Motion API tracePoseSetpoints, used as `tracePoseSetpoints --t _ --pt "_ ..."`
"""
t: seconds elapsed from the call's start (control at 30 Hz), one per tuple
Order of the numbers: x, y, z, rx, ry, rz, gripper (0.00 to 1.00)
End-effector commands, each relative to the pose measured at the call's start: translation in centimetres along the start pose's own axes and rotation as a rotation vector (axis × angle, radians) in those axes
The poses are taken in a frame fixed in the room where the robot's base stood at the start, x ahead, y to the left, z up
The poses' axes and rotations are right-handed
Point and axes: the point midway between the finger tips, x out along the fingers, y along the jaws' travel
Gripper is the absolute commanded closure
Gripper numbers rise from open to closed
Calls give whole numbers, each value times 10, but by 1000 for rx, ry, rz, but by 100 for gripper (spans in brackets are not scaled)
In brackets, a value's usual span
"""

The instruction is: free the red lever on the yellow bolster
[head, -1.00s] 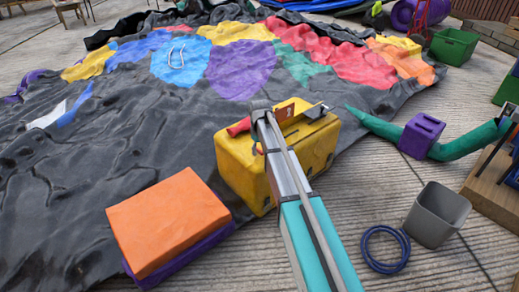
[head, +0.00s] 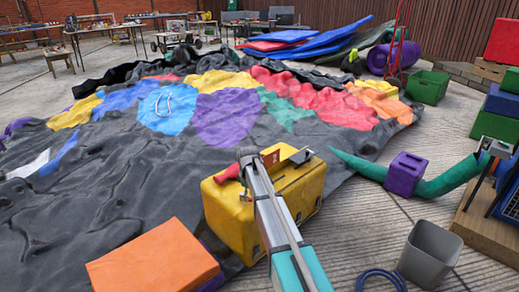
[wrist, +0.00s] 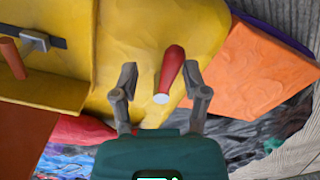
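The yellow bolster (head: 228,217) stands at the edge of the black sheet in the head view. It also fills the upper middle of the wrist view (wrist: 130,40). The red lever (head: 229,172) shows at the bolster's top left, beside my arm. In the wrist view the red lever (wrist: 172,68) has a tapered body and a pale round end towards me. My gripper (wrist: 160,74) is open, with one finger on each side of the lever and a visible gap on both sides.
An orange block (head: 153,258) lies left of the bolster. A purple block (head: 405,174) on a green tube (head: 449,179), a grey bin (head: 429,254) and a blue ring (head: 381,279) are to the right. A metal bracket with a brown rod (wrist: 14,58) is at the wrist view's left.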

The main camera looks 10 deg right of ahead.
Motion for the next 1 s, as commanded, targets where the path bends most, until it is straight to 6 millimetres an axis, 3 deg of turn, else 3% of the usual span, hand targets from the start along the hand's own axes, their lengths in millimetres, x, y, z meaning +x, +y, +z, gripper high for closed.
tracePoseSetpoints --t 0.47,1.0 --pt "0 11 -2 -304 0 0 42" --pt "-48 11 -2 -312 0 0 42"
